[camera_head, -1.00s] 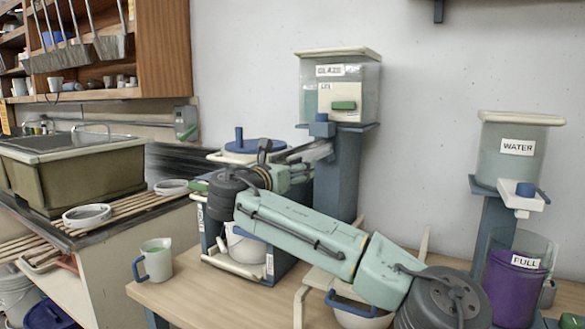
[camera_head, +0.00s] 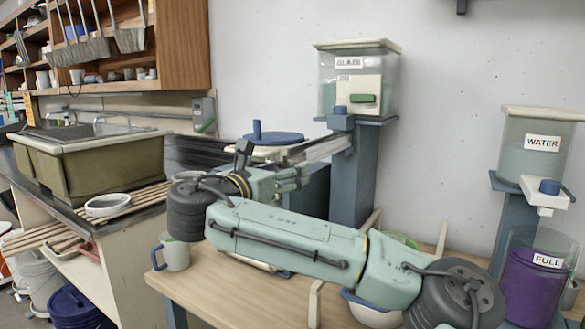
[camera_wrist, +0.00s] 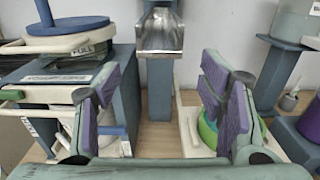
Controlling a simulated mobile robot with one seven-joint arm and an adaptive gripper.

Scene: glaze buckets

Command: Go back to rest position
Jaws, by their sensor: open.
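My gripper (camera_wrist: 165,112) is open and empty in the wrist view, its two purple-padded fingers spread wide above the table. In the head view my gripper (camera_head: 295,178) is at the end of my folded arm, in front of the glaze stand. A blue round lid (camera_head: 273,139) sits to the left of the column. My arm hides much of the table and the stand's lower part.
The water tank (camera_head: 540,145) stands at right above a purple bucket (camera_head: 531,285) marked FULL. A mug (camera_head: 174,252) with a blue handle stands at the left of the wooden table (camera_head: 215,290). A sink (camera_head: 90,165) is further left.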

